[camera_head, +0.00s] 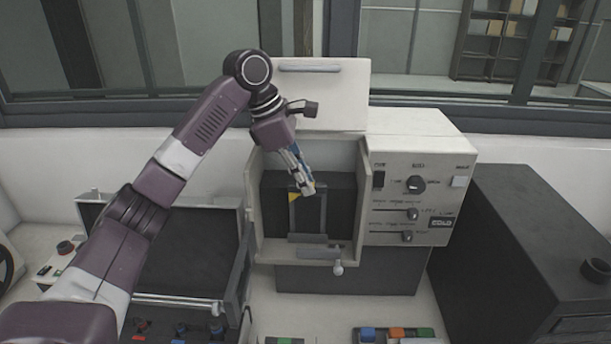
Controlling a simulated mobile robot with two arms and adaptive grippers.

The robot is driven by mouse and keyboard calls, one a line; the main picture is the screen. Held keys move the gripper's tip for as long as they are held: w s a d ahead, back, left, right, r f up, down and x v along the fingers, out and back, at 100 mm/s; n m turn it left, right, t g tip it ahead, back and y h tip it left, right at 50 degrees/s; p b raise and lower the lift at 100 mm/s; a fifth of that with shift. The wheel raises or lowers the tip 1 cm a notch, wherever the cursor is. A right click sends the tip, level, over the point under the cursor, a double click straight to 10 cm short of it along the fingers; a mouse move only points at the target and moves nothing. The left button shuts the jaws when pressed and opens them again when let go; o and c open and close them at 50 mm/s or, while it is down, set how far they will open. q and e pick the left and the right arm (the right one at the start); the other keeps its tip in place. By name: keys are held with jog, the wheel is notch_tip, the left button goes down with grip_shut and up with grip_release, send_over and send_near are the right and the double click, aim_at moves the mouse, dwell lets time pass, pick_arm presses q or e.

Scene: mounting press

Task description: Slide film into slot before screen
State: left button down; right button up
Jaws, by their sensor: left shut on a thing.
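The mounting press (420,190) is a white box with its front open and its white lid (320,95) raised. Inside its opening, a grey upright slot frame (323,212) stands in front of a dark panel, which looks like the screen (340,190). My left gripper (308,188) reaches into the opening from above, its fingers pointing down at the top of the frame. It is shut on a thin piece with a yellow corner (293,197), apparently the film. The fingers hide most of this piece, and I cannot tell whether it is inside the slot. My right gripper is out of view.
An open case (185,262) with a dark inside is left of the press. A dark cabinet (520,250) stands close on the right. A small tray with coloured blocks (395,334) lies in front. The press side walls flank my gripper closely.

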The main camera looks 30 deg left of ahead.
pick_arm(q)
jog(key=c, duration=1.9)
grip_release()
jog(key=v, duration=1.2)
jog(key=shift+f, duration=0.1)
